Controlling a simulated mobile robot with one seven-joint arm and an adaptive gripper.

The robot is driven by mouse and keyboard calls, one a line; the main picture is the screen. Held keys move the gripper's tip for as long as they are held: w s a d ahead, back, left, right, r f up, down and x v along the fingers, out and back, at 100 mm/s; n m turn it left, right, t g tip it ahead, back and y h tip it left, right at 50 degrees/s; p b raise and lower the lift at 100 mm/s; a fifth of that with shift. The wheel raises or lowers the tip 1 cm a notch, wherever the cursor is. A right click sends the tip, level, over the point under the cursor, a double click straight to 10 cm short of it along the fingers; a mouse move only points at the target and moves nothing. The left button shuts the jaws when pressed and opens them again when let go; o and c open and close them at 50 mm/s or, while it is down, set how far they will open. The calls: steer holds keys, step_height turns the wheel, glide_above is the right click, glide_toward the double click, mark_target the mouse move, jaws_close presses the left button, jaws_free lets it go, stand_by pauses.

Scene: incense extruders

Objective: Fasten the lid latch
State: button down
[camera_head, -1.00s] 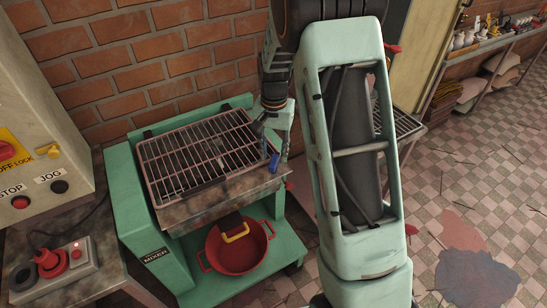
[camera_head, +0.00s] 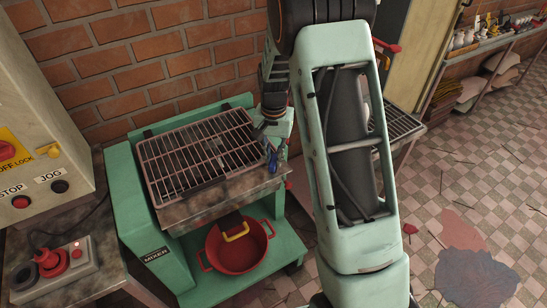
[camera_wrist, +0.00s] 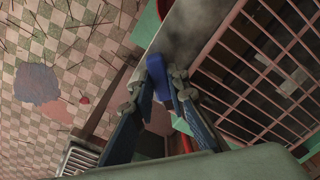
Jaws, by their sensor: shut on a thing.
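The green mixer (camera_head: 128,205) has a wire grate lid (camera_head: 195,155) lying flat over its trough. A blue latch handle (camera_head: 271,161) sits at the right front corner of the lid. It also shows in the wrist view (camera_wrist: 157,68), at the trough's metal rim. My gripper (camera_head: 268,144) is at this corner. In the wrist view its fingers (camera_wrist: 161,84) are closed around the blue handle, one on each side. The handle's lower part and its catch are hidden by the fingers.
A red pot (camera_head: 236,252) stands on the mixer's lower shelf, under the yellow-handled outlet (camera_head: 236,234). A control box (camera_head: 40,130) and a red joystick pedestal (camera_head: 52,262) are at left. A brick wall (camera_head: 140,60) stands behind. Tiled floor is open at right.

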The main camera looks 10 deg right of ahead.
steer(key=shift+n, duration=0.3)
steer(key=n+b, duration=0.1)
steer(key=n, duration=0.2)
steer(key=shift+b, duration=0.35)
steer(key=shift+n+b, duration=0.4)
steer(key=shift+n, duration=2)
steer(key=c, duration=1.9)
jaws_free()
steer(key=shift+r, duration=0.1)
